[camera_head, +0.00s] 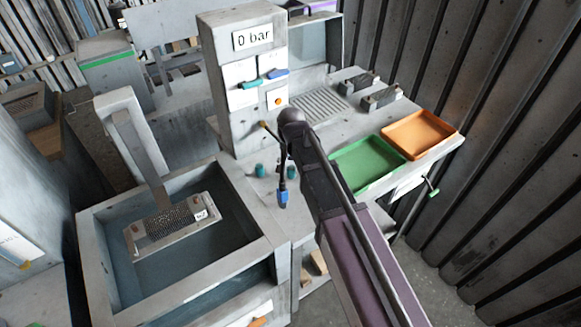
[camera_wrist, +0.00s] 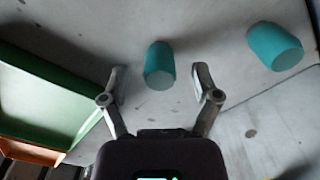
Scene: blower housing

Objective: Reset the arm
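In the wrist view my gripper (camera_wrist: 159,82) is open, its two fingers spread wide with nothing held between them. A teal cylinder (camera_wrist: 158,64) shows beyond the gap between the fingertips, on the grey worktop; I cannot tell the exact distance. A second teal cylinder (camera_wrist: 274,46) stands to the right, outside the fingers. In the head view my arm (camera_head: 350,235) reaches up over the worktop from the lower right. The two teal cylinders (camera_head: 260,171) show left of the arm. I cannot make out the fingers in the head view.
A green tray (camera_head: 364,164) and an orange tray (camera_head: 419,133) sit right of the arm. A ribbed wall closes the right side.

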